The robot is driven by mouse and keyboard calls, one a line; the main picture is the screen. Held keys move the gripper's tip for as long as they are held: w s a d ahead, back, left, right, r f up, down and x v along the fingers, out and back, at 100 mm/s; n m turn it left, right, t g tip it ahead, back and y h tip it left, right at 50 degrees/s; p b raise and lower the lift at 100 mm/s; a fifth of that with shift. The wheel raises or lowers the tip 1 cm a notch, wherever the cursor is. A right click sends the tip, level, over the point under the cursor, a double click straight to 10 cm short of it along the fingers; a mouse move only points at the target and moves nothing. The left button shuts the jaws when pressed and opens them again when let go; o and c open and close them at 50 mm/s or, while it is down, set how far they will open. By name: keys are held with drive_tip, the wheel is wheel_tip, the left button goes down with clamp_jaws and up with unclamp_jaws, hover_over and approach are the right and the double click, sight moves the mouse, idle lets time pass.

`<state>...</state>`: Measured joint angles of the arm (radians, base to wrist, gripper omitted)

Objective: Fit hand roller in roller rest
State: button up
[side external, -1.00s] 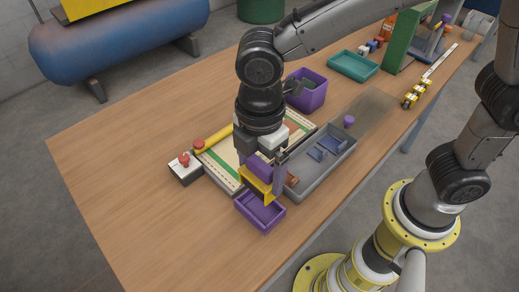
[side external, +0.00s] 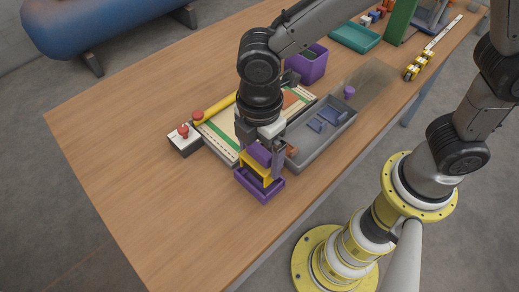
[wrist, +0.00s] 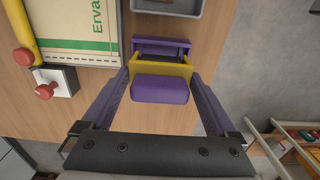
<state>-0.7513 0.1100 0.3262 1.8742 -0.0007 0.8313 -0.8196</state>
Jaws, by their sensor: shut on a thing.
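The hand roller has a purple grip block (side external: 259,153) and a yellow frame (side external: 254,167). My gripper (side external: 264,166) is shut on it, with a finger on either side in the wrist view. The roller rest (side external: 266,192) is a small purple open tray on the table, directly below the roller. In the side view the lower yellow part is at the tray's rim or just inside; I cannot tell whether it touches the floor. In the wrist view the yellow frame (wrist: 160,70) overlaps the near part of the rest (wrist: 162,44), hiding its inside there.
A grey tray (side external: 335,131) with blue and brown pieces stands right of the rest. A sack (side external: 222,128) lies flat behind, with a yellow bar (side external: 215,108) along it. A white box with a red knob (side external: 184,140) is at left. The table's front is clear.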

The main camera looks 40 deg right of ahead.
drive_tip(key=shift+f, duration=0.2)
drive_tip(key=shift+f, duration=1.25)
drive_tip(key=o, duration=1)
